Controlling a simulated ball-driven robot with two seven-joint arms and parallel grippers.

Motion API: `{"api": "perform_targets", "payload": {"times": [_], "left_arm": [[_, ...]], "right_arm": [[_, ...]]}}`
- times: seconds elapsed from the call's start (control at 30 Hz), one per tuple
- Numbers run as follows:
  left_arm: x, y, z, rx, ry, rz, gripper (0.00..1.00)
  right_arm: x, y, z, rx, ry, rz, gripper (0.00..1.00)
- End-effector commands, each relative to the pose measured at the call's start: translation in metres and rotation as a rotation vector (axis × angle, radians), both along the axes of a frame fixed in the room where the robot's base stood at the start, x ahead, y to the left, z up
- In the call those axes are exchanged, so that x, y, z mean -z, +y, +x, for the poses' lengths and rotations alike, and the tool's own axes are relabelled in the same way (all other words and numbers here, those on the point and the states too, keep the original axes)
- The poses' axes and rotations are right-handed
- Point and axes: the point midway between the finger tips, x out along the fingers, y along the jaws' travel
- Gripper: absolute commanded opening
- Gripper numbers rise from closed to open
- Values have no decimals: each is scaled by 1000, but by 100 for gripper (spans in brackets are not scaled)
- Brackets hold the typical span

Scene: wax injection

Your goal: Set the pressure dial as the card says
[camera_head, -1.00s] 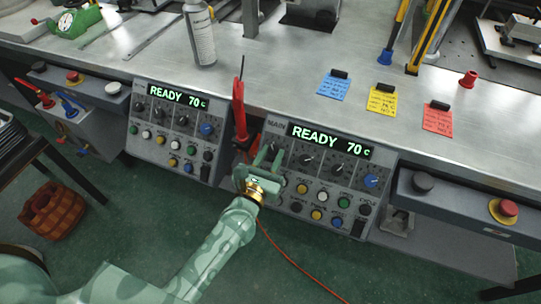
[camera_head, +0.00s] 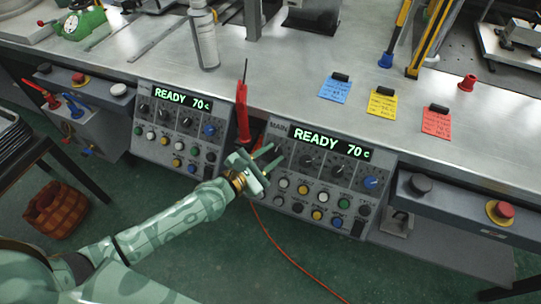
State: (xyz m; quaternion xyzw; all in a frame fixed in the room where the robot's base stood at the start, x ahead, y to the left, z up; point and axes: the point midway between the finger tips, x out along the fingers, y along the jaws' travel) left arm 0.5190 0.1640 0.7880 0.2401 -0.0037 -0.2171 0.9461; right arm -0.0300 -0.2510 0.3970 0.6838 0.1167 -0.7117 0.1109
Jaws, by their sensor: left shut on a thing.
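The MAIN control panel (camera_head: 318,198) has a lit display (camera_head: 330,143) reading READY 70 c. Below it is a row of dark dials, including a second dial (camera_head: 305,161), a third dial (camera_head: 330,169) and a blue knob (camera_head: 371,182) at the right end. My left gripper (camera_head: 275,154) is shut on the leftmost dial of this row, and its fingers mostly hide the dial and its pointer. Blue (camera_head: 335,89), yellow (camera_head: 381,103) and red (camera_head: 437,120) cards lie on the bench; their writing is too small to read. My right gripper is out of view.
A second panel (camera_head: 175,145), also reading READY 70 c, sits to the left. A red tool (camera_head: 242,112) stands upright between the panels, close to my left gripper. A red cable (camera_head: 290,262) hangs to the floor. A bottle (camera_head: 204,40) stands on the bench.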

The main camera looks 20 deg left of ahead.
Motion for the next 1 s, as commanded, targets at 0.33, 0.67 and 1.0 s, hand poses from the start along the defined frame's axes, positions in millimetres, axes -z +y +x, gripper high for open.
{"api": "perform_targets", "payload": {"times": [0.33,0.67,1.0], "left_arm": [[-2,5,3,211,-9,256,5],[-7,6,6,404,-17,483,5],[-9,6,7,544,-21,648,5]], "right_arm": [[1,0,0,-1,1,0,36],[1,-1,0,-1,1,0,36],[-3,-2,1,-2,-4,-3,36]]}}
